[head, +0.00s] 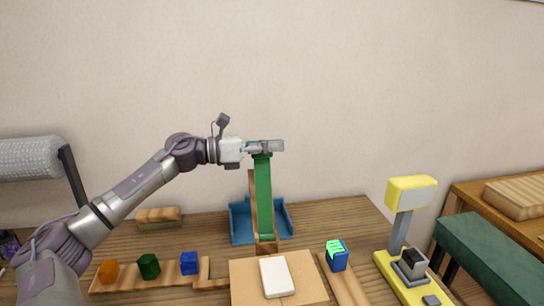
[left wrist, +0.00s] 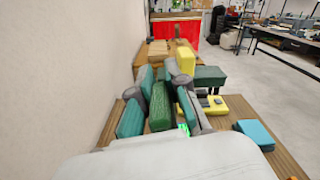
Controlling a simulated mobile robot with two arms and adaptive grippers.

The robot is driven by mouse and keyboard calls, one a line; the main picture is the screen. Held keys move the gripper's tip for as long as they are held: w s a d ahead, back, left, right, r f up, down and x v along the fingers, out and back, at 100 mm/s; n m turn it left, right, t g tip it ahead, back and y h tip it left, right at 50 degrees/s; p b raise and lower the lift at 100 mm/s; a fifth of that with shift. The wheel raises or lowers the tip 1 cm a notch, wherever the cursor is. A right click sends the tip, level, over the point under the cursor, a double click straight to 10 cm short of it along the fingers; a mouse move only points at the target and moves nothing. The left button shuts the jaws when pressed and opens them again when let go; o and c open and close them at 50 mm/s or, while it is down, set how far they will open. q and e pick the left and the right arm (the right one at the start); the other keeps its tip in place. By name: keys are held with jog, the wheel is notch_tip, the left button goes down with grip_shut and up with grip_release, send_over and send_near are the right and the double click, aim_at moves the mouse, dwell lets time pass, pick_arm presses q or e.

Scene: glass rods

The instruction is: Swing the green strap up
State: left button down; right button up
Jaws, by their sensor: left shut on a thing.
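The green strap (head: 263,200) stands nearly upright in the head view, alongside a wooden post (head: 253,200). Its lower end is at the wooden base near the front of the blue tray. My left gripper (head: 264,146) is shut on the strap's top end, high above the table. In the left wrist view the green strap (left wrist: 160,104) shows between my left gripper's teal-padded fingers (left wrist: 160,112). My right gripper is not in view.
A blue tray (head: 283,217) sits behind the strap. A wooden rack with orange, green and blue blocks (head: 189,263) is at front left. A white block (head: 276,277) lies on a board. A yellow stand (head: 411,190) is at right. Air around the strap is clear.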

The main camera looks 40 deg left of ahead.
pick_arm(q)
jog(key=c, duration=1.1)
grip_release()
jog(key=shift+v, duration=6)
